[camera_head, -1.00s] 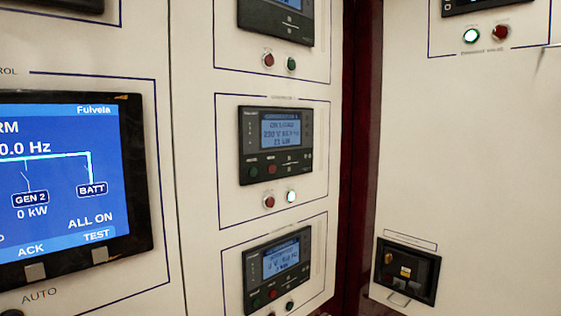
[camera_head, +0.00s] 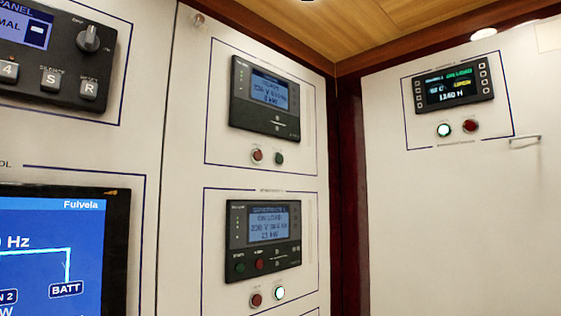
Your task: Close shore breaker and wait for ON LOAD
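The upper controller (camera_head: 265,98) on the middle panel has a lit display with about 230 V and 0 kW; its top line is too blurred to read. Below it are a red button (camera_head: 257,155) and a dark green button (camera_head: 280,158), neither brightly lit. I cannot read a shore label. The lower controller (camera_head: 263,236) appears to read ON LOAD, 230 V and about 21 kW. Under it are a red button (camera_head: 256,300) and a brightly lit green button (camera_head: 279,293). My gripper is not in view.
A right-wall controller (camera_head: 454,89) shows ON LOAD in green, above a lit green button (camera_head: 444,130) and a red button (camera_head: 470,126). A small handle (camera_head: 524,141) sits beside it. At left are a blue touchscreen (camera_head: 45,255) and a keypad with a rotary knob (camera_head: 89,39).

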